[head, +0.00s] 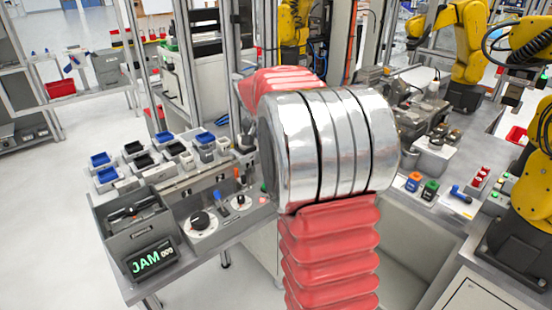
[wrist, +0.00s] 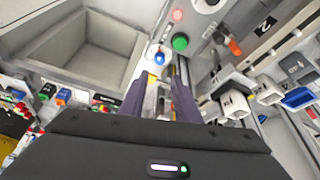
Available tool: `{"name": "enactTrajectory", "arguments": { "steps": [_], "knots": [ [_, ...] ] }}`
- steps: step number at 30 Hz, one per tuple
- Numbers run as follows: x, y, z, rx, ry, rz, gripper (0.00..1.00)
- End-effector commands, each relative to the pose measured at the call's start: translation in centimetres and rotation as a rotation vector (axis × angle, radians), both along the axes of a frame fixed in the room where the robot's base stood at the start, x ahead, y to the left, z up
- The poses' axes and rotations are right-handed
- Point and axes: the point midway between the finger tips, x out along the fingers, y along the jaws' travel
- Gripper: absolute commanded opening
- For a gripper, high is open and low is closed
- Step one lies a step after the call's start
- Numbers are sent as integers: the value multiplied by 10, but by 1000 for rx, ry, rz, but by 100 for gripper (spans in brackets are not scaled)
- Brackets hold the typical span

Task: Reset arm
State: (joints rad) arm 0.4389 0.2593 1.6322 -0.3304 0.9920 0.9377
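A pinkish-red light or button (wrist: 177,15) is farther up. In the head view my red and silver arm fills the middle and hides my gripper. Several yellow arms stand at the right, one nearer (head: 530,205) and one farther (head: 470,45).
In the head view a grey bench holds a display reading "JAM" (head: 153,258), a black knob (head: 200,221) and several small bins (head: 105,175). A right-hand bench has blue, green and orange pieces (head: 430,188). White floor (head: 60,210) is clear at left.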

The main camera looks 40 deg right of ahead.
Motion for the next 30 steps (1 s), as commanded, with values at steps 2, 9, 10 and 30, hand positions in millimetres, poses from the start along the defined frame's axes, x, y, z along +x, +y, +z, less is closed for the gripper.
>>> {"name": "enactTrajectory", "arguments": {
  "steps": [2, 9, 10, 30],
  "knots": [
    [0, 0, 0, 0, 0, 0, 29],
    [0, 0, 0, 0, 0, 0, 29],
    [0, 0, 0, 0, 0, 0, 29],
    [-36, 44, -36, 53, 146, 361, 29]
  ]
}}
